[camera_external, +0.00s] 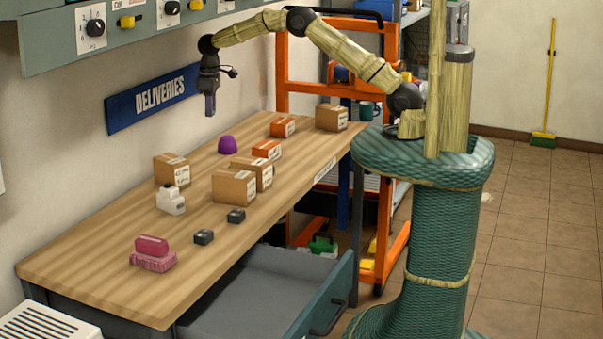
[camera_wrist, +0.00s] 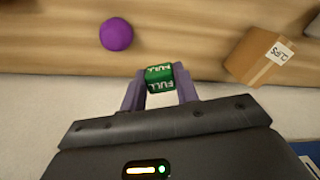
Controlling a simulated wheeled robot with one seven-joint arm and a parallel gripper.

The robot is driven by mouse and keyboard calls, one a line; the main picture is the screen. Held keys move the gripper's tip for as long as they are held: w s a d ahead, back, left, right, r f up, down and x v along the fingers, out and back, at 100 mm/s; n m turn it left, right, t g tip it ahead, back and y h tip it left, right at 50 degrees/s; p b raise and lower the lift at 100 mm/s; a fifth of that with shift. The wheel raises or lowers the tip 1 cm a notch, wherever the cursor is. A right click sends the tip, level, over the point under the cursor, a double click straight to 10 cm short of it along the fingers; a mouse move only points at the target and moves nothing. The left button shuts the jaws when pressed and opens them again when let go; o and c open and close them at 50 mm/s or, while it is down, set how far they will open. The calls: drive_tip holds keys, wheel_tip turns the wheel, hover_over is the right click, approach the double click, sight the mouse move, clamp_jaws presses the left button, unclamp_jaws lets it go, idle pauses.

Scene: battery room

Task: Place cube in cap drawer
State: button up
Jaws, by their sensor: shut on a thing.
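My gripper (camera_wrist: 160,88) is shut on a green cube (camera_wrist: 160,77) marked "FULL", held between its two purple-grey fingers. In the external view my gripper (camera_external: 210,103) hangs pointing down above the back part of the workbench, near the wall sign; the cube cannot be made out there. An open grey drawer (camera_external: 262,292) with a teal front (camera_external: 322,304) juts out below the bench's front edge. The part of its inside that shows looks empty. My gripper is well above and behind it. No label naming the drawer is readable.
The wooden bench (camera_external: 110,240) holds several cardboard boxes (camera_external: 233,187), a purple dome (camera_external: 227,144), a white object (camera_external: 171,200), two dark blocks (camera_external: 203,237) and pink items (camera_external: 152,253). A "DELIVERIES" sign (camera_external: 155,98) is on the wall. An orange rack (camera_external: 395,235) stands right.

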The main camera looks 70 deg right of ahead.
drive_tip(key=s+a+n+b, duration=0.25)
drive_tip(key=s+a, duration=0.35)
drive_tip(key=a, duration=0.3)
drive_tip(key=s+a+n+b, duration=0.1)
drive_tip(key=s+a+n, duration=0.2)
drive_tip(key=s+a, duration=0.5)
drive_tip(key=s+a+n+b, duration=0.15)
drive_tip(key=s+a, duration=0.25)
drive_tip(key=a, duration=0.7)
drive_tip(key=s+a+n+b, duration=0.2)
drive_tip(key=s+a+n, duration=0.3)
drive_tip(key=s, duration=0.7)
drive_tip(key=s+a+n+b, duration=0.2)
drive_tip(key=s+a, duration=0.5)
drive_tip(key=s, duration=0.6)
wheel_tip(320, 180, down, 19)
drive_tip(key=shift+a+f+n, duration=0.2)
drive_tip(key=shift+n, duration=0.1)
drive_tip(key=shift+f, duration=3.15)
